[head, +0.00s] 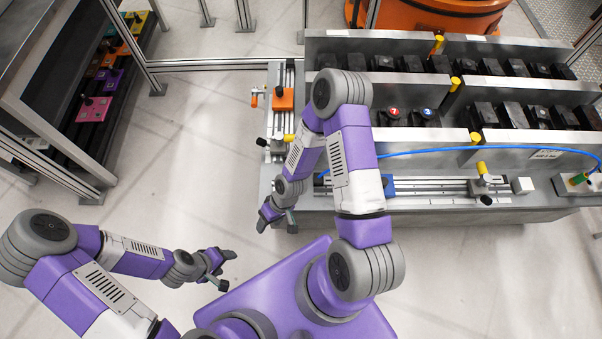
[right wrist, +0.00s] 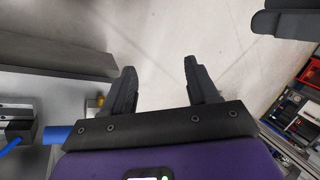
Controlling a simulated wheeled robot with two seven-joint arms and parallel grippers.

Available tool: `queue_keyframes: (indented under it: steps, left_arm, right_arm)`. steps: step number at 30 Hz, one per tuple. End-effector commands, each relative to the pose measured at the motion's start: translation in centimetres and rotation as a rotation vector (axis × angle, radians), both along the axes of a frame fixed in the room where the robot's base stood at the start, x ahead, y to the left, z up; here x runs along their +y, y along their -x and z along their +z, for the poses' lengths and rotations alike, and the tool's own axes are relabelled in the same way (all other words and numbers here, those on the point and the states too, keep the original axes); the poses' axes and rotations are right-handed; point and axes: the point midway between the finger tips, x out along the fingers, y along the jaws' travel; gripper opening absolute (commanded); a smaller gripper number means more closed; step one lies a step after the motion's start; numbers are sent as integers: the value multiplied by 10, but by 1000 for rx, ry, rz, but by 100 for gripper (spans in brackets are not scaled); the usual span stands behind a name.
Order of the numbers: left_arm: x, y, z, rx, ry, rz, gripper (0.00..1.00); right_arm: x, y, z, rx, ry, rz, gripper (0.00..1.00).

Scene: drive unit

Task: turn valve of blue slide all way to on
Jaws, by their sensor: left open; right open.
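The blue slide's block (head: 388,184) sits on the front silver rail (head: 430,185), partly hidden behind my right arm. A yellow-topped fitting (head: 482,168) stands at the rail's right part, with a black knob (head: 486,200) below it. A green and yellow fitting (head: 578,179) sits on a plate at the far right. I cannot tell which of these is the slide's valve. My right gripper (head: 276,226) is open and empty, left of the bench's front left corner. In the right wrist view its jaws (right wrist: 160,85) are apart over floor. My left gripper (head: 228,270) is open and empty over the floor.
A blue hose (head: 460,149) runs along the bench above the front rail. An orange slide block (head: 283,99) sits on the left rail. Rows of black blocks (head: 500,115) stand behind. A shelf with coloured parts (head: 95,108) is at left. Floor between is clear.

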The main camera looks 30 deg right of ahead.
Motion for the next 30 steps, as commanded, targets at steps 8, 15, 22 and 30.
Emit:
queue_keyframes:
  steps: [8, 15, 22, 30]
  left_arm:
    - [0, 1, -31, 1, -1, 1, 60]
    - [0, 0, -42, 1, -1, 1, 60]
    - [0, 0, -48, 0, 0, 1, 60]
    - [0, 0, -63, 0, 0, 1, 60]
  right_arm:
    - [-68, -95, -27, -141, 18, 619, 59]
    - [-153, -136, -25, -121, 132, 927, 59]
    - [-176, -139, -31, -95, 162, 994, 59]
    - [-169, -129, -73, -94, 160, 994, 59]
